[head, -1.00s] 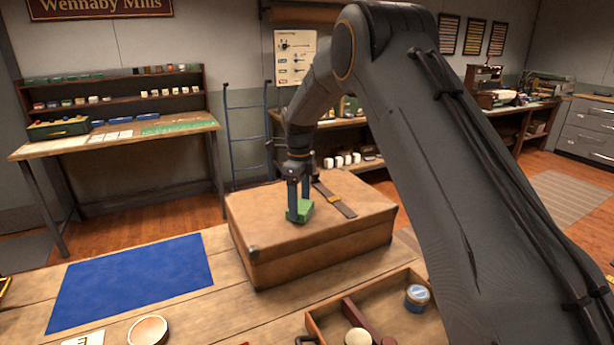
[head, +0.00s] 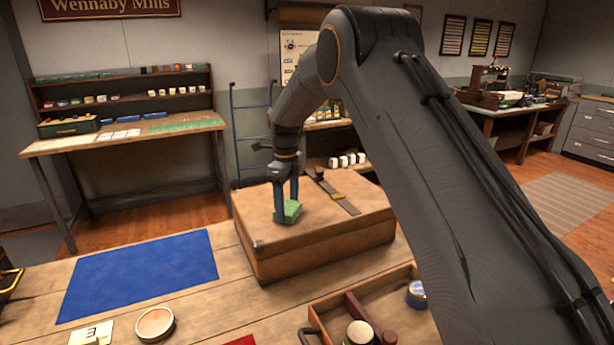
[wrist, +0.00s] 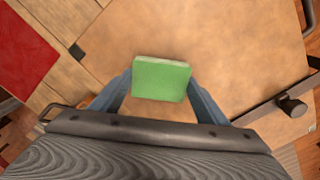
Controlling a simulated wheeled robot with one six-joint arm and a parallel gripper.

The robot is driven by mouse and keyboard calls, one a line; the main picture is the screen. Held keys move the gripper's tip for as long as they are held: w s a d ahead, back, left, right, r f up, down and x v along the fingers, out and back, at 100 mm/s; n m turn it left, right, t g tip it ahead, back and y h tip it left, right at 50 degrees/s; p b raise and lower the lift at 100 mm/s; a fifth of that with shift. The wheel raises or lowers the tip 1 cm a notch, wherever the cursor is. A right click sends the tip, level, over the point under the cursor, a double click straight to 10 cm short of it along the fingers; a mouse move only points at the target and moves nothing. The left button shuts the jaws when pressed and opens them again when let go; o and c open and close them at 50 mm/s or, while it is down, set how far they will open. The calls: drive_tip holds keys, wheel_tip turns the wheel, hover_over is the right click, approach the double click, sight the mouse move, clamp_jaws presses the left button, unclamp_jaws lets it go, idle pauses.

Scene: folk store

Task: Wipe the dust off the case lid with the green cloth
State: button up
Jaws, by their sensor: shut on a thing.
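The brown case (head: 318,240) sits on the wooden table, its lid shut. The green cloth (head: 289,212) is a folded block on the left part of the lid, and also shows in the wrist view (wrist: 160,80). My gripper (head: 287,206) is shut on the cloth, its blue fingers on either side, low over the lid. I cannot tell whether the cloth presses on the lid. The lid looks light tan in the wrist view (wrist: 225,50), with faint paler patches; dust is hard to make out.
A blue mat (head: 140,275) lies left of the case. A round wooden dish (head: 155,323) and a number card (head: 92,334) stand in front of it. An open wooden tray (head: 318,309) with tins is at the front right. A red piece (wrist: 25,50) shows in the wrist view.

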drive_tip(key=shift+s+a, duration=0.3)
drive_tip(key=shift+a, duration=0.45)
drive_tip(key=shift+s+a, duration=0.25)
drive_tip(key=shift+a, duration=0.5)
drive_tip(key=shift+s+a, duration=0.1)
drive_tip(key=shift+d, duration=0.3)
drive_tip(key=shift+w+d, duration=0.35)
drive_tip(key=shift+d, duration=0.1)
drive_tip(key=shift+w+d+p, duration=0.2)
drive_tip(key=shift+w+d, duration=0.3)
drive_tip(key=shift+d, duration=0.9)
drive_tip(key=shift+w+d+p, duration=0.15)
drive_tip(key=shift+w+d, duration=0.4)
drive_tip(key=shift+d, duration=0.85)
drive_tip(key=shift+w+d+p, duration=0.2)
drive_tip(key=shift+w+d, duration=0.3)
drive_tip(key=shift+d, duration=0.9)
drive_tip(key=shift+w+d+r, duration=0.1)
drive_tip(key=shift+r, duration=0.1)
wheel_tip(320, 180, up, 2)
drive_tip(key=shift+r+p, duration=0.1)
drive_tip(key=shift+p, duration=0.25)
drive_tip(key=shift+r, duration=0.3)
drive_tip(key=shift+r+p, duration=1.15)
drive_tip(key=shift+r, duration=1.35)
